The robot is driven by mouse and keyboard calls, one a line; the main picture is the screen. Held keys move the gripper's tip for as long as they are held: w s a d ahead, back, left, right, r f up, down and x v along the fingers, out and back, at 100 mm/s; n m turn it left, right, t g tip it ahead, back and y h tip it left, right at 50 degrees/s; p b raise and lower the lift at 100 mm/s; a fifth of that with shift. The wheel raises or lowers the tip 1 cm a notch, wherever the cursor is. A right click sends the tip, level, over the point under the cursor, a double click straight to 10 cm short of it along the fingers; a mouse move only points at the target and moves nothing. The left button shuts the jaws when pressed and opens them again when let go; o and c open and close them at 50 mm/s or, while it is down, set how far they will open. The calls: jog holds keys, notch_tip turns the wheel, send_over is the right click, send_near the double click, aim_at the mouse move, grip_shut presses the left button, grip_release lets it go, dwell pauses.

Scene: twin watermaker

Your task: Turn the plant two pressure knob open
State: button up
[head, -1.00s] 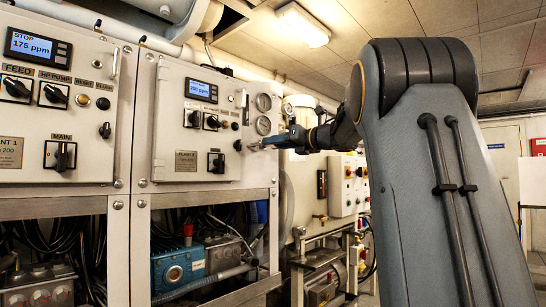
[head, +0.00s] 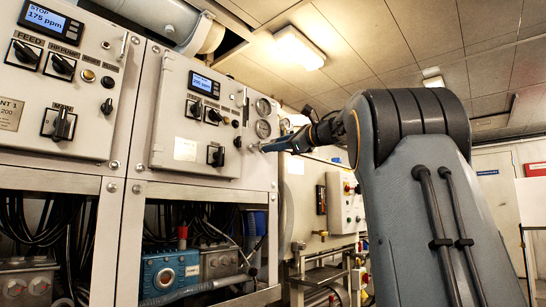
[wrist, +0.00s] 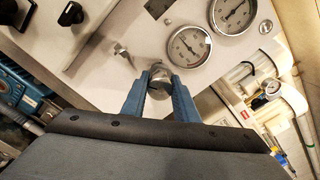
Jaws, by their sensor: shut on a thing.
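The plant two panel (head: 178,120) is a pale upright cabinet front, left of centre in the head view. Its pressure knob (wrist: 159,77) is a round silver knob below two gauges, seen in the wrist view. My gripper (wrist: 158,88) is shut on this knob, one blue finger on each side. In the head view my gripper (head: 262,147) reaches in from the right to the panel's right edge, and the knob there is too small to make out. The knob's turned angle cannot be told.
Two round gauges, a lower one (wrist: 189,47) and an upper one (wrist: 232,14), sit close beyond the fingers. A black knob (head: 238,142) is left of my gripper. The plant one panel (head: 85,85) stands farther left. A blue pump (head: 170,272) is below.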

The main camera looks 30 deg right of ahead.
jog(key=shift+f+n+b, duration=0.15)
jog(key=shift+n+b, duration=1.25)
jog(key=shift+n, duration=0.2)
jog(key=o, duration=1.1)
jog(key=v, duration=0.8)
jog(key=shift+p, duration=0.35)
